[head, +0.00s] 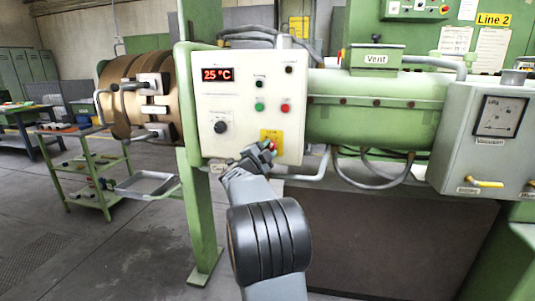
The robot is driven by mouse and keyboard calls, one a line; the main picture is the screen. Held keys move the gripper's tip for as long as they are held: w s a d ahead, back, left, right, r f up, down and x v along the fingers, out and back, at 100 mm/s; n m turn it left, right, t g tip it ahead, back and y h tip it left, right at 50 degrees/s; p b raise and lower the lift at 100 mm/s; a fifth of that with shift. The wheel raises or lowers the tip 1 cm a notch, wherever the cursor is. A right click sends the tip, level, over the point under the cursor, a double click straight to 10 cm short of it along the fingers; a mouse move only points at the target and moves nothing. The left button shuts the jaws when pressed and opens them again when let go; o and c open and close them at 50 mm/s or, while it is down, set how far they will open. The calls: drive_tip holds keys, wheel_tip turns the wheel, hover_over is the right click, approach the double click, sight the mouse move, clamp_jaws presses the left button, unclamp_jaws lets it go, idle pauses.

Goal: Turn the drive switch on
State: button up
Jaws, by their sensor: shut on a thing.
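The white control panel (235,90) on the green machine carries a red display reading 25 °C, a black knob (220,127), a green button (259,107) and a red button (284,108). The labels are too small to read.
A grey box (487,145) with a gauge and yellow levers stands to the right. A green barrel marked Vent (376,110) lies between. A green cart (85,170) and a metal tray (147,184) are at left. The floor at front left is clear.

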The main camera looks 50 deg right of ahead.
drive_tip(key=shift+m+y, duration=0.3)
drive_tip(key=shift+m, duration=0.7)
drive_tip(key=shift+g, duration=0.4)
drive_tip(key=o, duration=0.9)
drive_tip(key=v, duration=1.3)
drive_tip(key=shift+s+a, duration=0.2)
drive_tip(key=shift+a, duration=0.15)
